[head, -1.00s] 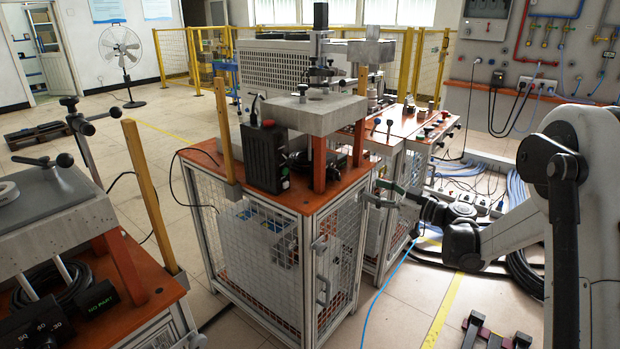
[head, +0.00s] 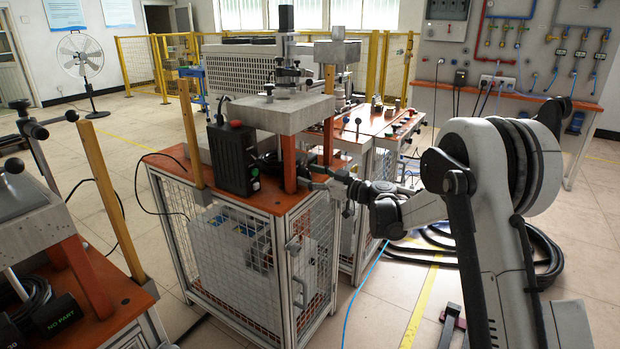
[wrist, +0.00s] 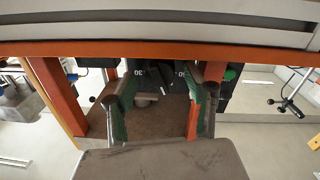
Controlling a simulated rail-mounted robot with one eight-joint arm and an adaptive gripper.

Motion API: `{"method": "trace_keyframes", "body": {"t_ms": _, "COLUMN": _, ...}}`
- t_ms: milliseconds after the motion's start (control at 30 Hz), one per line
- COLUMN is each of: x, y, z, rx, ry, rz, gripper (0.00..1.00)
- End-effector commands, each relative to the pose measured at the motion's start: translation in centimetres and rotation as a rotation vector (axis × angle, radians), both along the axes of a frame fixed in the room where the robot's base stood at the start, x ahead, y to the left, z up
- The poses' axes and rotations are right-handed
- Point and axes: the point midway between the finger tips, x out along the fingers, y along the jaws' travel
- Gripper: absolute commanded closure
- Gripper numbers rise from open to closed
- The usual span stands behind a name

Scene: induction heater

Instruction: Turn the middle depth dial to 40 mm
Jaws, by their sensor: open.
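Contact with the dial cannot be told. In the head view, my gripper (head: 322,182) is at the right front of the middle station (head: 240,210), beside its orange post. The dial is hidden there.
Orange posts (wrist: 62,95) stand left and right of my fingers in the wrist view. A black box (head: 232,160) sits on the middle station's orange top. Another station (head: 85,290) stands at the near left. A blue hose (head: 360,290) lies on the floor.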

Motion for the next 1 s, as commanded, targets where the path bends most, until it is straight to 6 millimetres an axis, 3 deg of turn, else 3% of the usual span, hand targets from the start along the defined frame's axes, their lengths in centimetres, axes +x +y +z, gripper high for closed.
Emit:
{"method": "trace_keyframes", "body": {"t_ms": 333, "x": 0.16, "y": 0.33, "z": 0.01, "rx": 0.000, "ry": 0.000, "rz": 0.000, "gripper": 0.51}}
{"method": "trace_keyframes", "body": {"t_ms": 667, "x": 0.16, "y": 0.32, "z": 0.00, "rx": 0.000, "ry": 0.000, "rz": 0.000, "gripper": 0.95}}
{"method": "trace_keyframes", "body": {"t_ms": 1000, "x": 0.16, "y": 0.29, "z": -0.01, "rx": 0.026, "ry": 0.046, "rz": 0.001, "gripper": 0.96}}
